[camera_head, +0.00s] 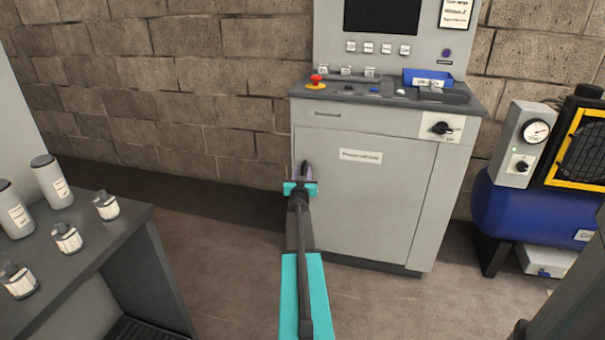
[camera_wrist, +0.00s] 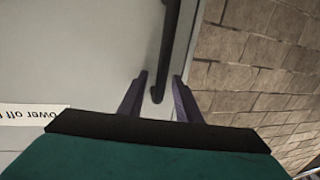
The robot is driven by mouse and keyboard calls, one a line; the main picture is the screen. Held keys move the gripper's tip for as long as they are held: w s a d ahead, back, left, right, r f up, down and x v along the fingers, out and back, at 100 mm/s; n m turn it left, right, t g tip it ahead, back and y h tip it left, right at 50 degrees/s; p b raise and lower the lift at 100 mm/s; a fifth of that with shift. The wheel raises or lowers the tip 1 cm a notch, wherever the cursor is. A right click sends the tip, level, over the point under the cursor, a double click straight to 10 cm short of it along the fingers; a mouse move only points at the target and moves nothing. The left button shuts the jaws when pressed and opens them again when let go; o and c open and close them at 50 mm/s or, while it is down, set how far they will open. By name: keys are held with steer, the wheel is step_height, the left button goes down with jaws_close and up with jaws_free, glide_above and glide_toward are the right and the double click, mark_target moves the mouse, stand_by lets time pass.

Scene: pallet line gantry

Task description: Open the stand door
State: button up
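The stand (camera_head: 312,150) is a grey console cabinet against the wall, and its front door (camera_head: 380,205) looks shut. The door carries a white label (camera_head: 360,156). A dark vertical handle (camera_head: 304,166) is near the door's left edge; in the wrist view, the handle (camera_wrist: 169,45) is a black bar on the pale door (camera_wrist: 80,60). My gripper (camera_head: 301,181) is at the handle. In the wrist view, my gripper (camera_wrist: 159,85) is open, with one finger on each side of the handle's end and visible gaps. Contact cannot be seen.
A dark table (camera_head: 100,235) with grey canisters (camera_head: 52,181) and small jars (camera_head: 67,237) stands at the left. A blue compressor tank (camera_head: 500,215) with a gauge is at the right. A red emergency button (camera_head: 317,80) and blue tray top the stand. Floor before the door is clear.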

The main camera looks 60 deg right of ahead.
jaws_close()
steer(key=shift+a, duration=0.15)
